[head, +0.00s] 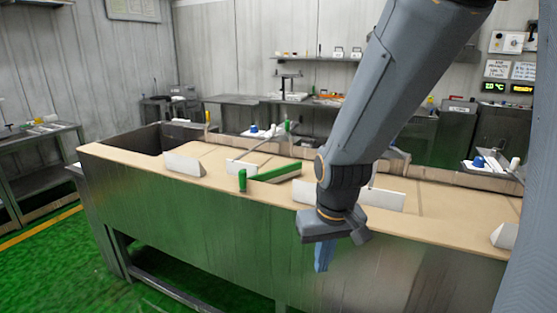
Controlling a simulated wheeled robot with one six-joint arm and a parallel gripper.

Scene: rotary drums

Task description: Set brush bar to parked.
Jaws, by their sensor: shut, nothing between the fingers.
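A green bar (275,173) lies at a slant on the tan bench top, and a short upright green handle (242,180) stands at its left end near the front edge. This may be the brush bar; I cannot read any label that says so. My gripper (322,260) hangs in front of the bench, to the right of the green bar and apart from it. Its blue fingers point down and are shut and empty. My arm hides the part of the bench behind it.
The long bench (420,208) carries several white label plates (185,165) along its front edge, text unreadable. A dark open bin (130,143) sits at its left end. Shelves and machines line the back wall. Green floor (60,265) is clear at front left.

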